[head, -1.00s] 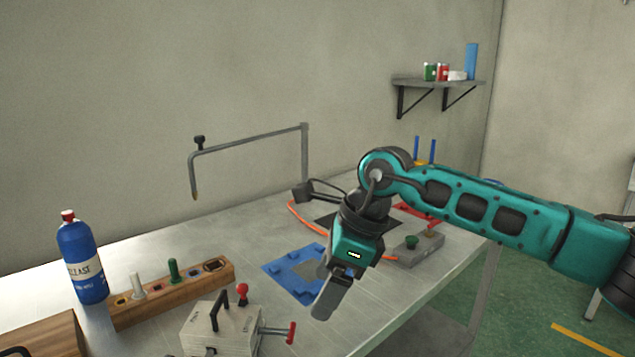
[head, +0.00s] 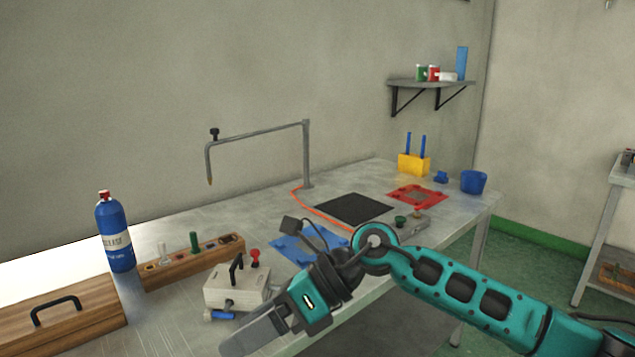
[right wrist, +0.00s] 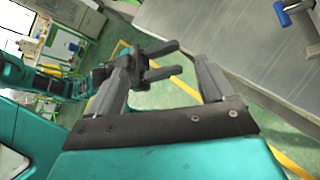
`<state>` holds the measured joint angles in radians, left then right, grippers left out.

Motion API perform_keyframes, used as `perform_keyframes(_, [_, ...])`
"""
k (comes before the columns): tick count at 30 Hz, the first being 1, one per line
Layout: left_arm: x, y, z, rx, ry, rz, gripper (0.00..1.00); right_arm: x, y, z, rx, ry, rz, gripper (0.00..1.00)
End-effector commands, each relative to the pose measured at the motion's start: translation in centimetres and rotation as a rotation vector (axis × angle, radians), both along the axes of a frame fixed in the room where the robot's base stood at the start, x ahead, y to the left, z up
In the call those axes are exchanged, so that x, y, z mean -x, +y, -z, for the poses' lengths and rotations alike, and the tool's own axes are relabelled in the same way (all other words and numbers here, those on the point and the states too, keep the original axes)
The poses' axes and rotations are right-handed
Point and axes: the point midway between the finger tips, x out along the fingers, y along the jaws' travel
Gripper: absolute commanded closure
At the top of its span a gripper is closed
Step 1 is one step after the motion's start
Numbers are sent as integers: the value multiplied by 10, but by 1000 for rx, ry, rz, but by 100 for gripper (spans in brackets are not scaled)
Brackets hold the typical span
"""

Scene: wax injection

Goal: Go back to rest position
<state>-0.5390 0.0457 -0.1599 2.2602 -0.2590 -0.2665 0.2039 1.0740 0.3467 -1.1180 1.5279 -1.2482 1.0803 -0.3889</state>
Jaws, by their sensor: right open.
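My right gripper (head: 250,335) reaches in from the lower right in the head view, low in front of the bench's near edge. It holds nothing. In the right wrist view its two fingers (right wrist: 165,78) stand apart with green floor between and beyond them. Another dark two-fingered gripper (right wrist: 158,62), on a teal arm at the left, shows beyond them; I take it for my left gripper. Its fingers are apart and nothing shows between them. My left arm is not in the head view.
Free floor lies right of the bench.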

Motion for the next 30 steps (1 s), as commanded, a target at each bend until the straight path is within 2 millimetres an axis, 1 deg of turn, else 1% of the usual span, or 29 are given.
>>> perform_keyframes(1, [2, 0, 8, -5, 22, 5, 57, 11, 10, -2, -95, 95, 30, 17])
perform_keyframes(3, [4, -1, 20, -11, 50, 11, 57, 19, 21, -11, -236, 236, 91, 17])
perform_keyframes(6, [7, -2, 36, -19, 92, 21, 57, 21, 25, -24, -422, 446, 195, 17])
perform_keyframes(8, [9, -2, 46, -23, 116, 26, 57, 18, 22, -29, -522, 571, 264, 17])
perform_keyframes(11, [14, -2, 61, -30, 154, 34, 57, 8, 11, -31, -673, 778, 386, 17])
perform_keyframes(12, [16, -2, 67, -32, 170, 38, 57, 3, 4, -29, -731, 862, 441, 17])
perform_keyframes(14, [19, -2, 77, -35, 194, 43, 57, -6, -9, -23, -816, 993, 527, 17])
perform_keyframes(16, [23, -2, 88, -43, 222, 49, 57, -16, -28, -10, -910, 1151, 638, 17])
perform_keyframes(17, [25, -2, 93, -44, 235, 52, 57, -20, -38, -3, -949, 1220, 688, 17])
perform_keyframes(20, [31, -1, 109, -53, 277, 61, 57, -30, -72, 31, -1071, 1447, 864, 17])
perform_keyframes(21, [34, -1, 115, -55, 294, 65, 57, -31, -87, 47, -1114, 1536, 939, 17])
perform_keyframes(23, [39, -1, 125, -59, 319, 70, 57, -30, -110, 75, -1175, 1670, 1055, 17])
perform_keyframes(24, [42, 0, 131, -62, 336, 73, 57, -26, -126, 95, -1214, 1758, 1135, 17])
perform_keyframes(26, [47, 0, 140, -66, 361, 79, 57, -16, -150, 127, -1268, 1887, 1258, 17])
perform_keyframes(27, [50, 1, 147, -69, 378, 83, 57, -7, -165, 149, -1300, 1971, 1343, 17])
perform_keyframes(29, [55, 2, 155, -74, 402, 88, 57, 11, -188, 181, -1345, 2088, 1470, 17])
perform_keyframes(30, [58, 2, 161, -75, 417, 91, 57, 25, -202, 200, -1371, 2162, 1552, 17])
